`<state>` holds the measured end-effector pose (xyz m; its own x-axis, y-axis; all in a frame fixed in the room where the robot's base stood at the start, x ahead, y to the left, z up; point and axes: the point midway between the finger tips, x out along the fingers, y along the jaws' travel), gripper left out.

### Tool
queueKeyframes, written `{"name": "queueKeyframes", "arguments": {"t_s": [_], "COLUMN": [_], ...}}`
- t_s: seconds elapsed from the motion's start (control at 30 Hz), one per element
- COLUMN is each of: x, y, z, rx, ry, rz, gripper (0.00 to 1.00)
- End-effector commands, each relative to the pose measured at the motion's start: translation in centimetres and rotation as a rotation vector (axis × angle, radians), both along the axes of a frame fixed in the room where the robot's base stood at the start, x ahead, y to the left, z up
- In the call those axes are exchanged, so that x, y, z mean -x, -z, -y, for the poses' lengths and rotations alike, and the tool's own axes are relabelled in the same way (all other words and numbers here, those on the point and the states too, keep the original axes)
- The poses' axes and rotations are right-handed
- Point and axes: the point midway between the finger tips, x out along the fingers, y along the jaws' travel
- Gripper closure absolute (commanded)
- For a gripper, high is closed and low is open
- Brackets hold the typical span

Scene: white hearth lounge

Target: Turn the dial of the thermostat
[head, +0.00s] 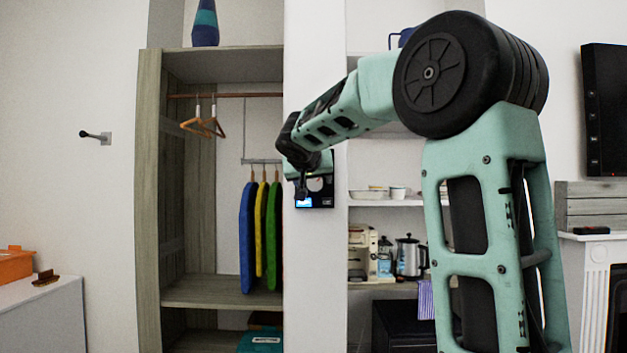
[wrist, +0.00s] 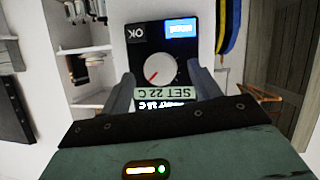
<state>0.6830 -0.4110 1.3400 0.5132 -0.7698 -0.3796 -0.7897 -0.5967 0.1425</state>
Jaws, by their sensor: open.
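The thermostat (head: 318,193) is a dark panel on the white wall pillar between the wardrobe and the shelves, partly hidden behind my gripper in the head view. In the wrist view the thermostat (wrist: 147,45) appears upside down, with an OK button, a blue lit patch and a display reading SET 22 C. Its dial (wrist: 165,69) is a round white knob with a red pointer line. My gripper (wrist: 160,86) is open, with one finger on each side of the dial in the picture. I cannot tell whether the fingers touch it. My gripper (head: 302,190) also shows in the head view.
An open wardrobe (head: 150,200) with hangers and coloured garments stands left of the pillar. Shelves (head: 385,201) with dishes, a coffee machine and a kettle (head: 409,257) are to the right. A wall hook (head: 96,137) and a white cabinet (head: 45,315) are at the left.

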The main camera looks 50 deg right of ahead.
Motion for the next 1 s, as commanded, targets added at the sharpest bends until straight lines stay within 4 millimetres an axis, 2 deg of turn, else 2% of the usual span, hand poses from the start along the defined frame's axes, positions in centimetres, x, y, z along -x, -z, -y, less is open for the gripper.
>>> {"name": "queueKeyframes", "arguments": {"t_s": [0.2, 0.53, 0.57, 0.7, 1.0], "x": [-1.1, -1.2, -1.2, -1.2, -1.2], "y": [0.7, 0.9, 0.9, 0.9, 1.0], "z": [1.6, 1.8, 1.8, 1.8, 1.7], "rx": [0.000, 0.000, 0.000, 0.000, 0.012], "ry": [0.000, -0.001, -0.001, -0.001, -0.001], "rz": [0.001, 0.001, 0.001, 0.002, -0.013], "gripper": [0.38, 0.38, 0.43, 0.82, 0.82]}}
